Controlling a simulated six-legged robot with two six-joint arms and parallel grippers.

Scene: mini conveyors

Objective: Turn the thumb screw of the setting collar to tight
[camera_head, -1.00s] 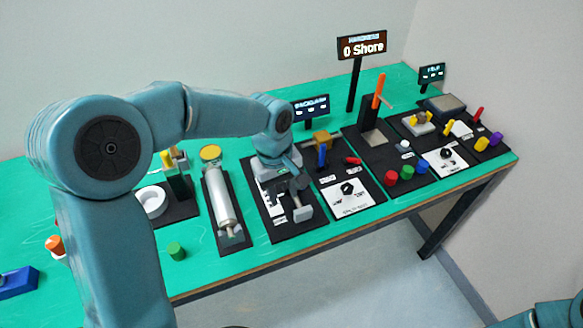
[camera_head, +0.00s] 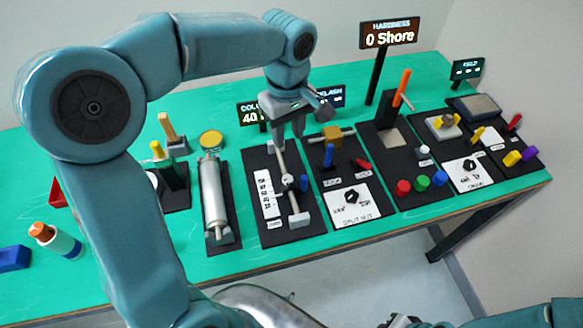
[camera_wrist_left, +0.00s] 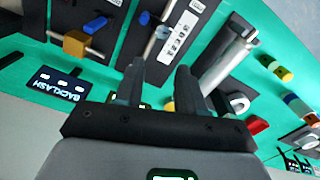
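The setting collar (camera_head: 287,180) is a small light collar on a metal rod, on a black board with a white scale card (camera_head: 266,194). A blue knob (camera_head: 304,183), which looks like its thumb screw, sticks out on its right. In the left wrist view the collar (camera_wrist_left: 163,32) and the blue knob (camera_wrist_left: 145,18) lie beyond the fingertips. My left gripper (camera_head: 287,130) is above the back end of this board, apart from the knob, with fingers spread and nothing between them. It also shows in the left wrist view (camera_wrist_left: 160,72). My right gripper is out of the picture.
A silver cylinder (camera_head: 214,190) on its board stands left. To the right is a split-nut board with a brass block (camera_head: 325,137), blue lever (camera_head: 328,156) and red lever (camera_head: 362,164). A display (camera_head: 250,115) behind is partly hidden by my gripper.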

